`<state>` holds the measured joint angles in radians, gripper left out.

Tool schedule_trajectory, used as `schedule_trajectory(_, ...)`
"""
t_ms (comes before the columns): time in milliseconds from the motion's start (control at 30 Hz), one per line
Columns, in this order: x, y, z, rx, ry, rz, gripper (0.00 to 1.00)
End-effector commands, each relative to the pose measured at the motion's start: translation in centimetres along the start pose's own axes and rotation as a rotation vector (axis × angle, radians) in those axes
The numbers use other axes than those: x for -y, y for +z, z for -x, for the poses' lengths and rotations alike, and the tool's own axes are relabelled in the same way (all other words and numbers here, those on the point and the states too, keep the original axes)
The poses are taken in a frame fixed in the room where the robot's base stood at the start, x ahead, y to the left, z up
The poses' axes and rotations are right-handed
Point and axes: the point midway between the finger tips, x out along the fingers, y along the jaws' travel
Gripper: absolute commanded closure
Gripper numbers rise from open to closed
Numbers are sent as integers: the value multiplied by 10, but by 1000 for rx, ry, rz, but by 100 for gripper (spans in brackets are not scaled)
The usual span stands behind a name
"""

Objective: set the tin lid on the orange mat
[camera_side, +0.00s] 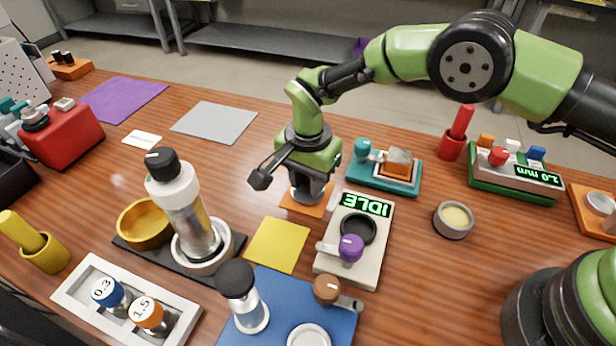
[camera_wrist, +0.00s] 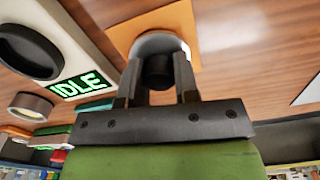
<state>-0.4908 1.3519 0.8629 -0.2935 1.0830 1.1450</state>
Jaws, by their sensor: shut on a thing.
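My gripper (camera_side: 309,190) points down over the small orange mat (camera_side: 292,204), in the middle of the table. In the wrist view its fingers (camera_wrist: 158,74) are shut on the dark knob of the pale round tin lid (camera_wrist: 157,42). The lid lies over the orange mat (camera_wrist: 122,36), which shows around it. I cannot tell whether the lid touches the mat. In the side view the gripper hides most of the lid. An open round tin (camera_side: 453,232) with pale yellow contents stands to the right.
A device reading IDLE (camera_side: 330,262) stands close in front of the mat. A teal stand (camera_side: 407,186) is just behind right. A yellow mat (camera_side: 277,245) lies at front left, beside a tall bottle (camera_side: 176,192).

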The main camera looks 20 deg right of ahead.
Motion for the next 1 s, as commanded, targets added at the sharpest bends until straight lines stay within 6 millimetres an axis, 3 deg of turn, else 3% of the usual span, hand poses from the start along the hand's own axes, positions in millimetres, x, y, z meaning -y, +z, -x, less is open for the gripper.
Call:
schedule_trajectory(200,0,0,-3,0,0,0,94)
schedule_trajectory(233,0,0,-3,0,0,0,67)
schedule_trajectory(333,0,0,-2,0,0,0,46)
schedule_trajectory(667,0,0,1,0,0,0,46)
schedule_trajectory(767,1,0,14,-1,-3,0,46)
schedule_trajectory(1000,1,0,66,0,-5,0,46)
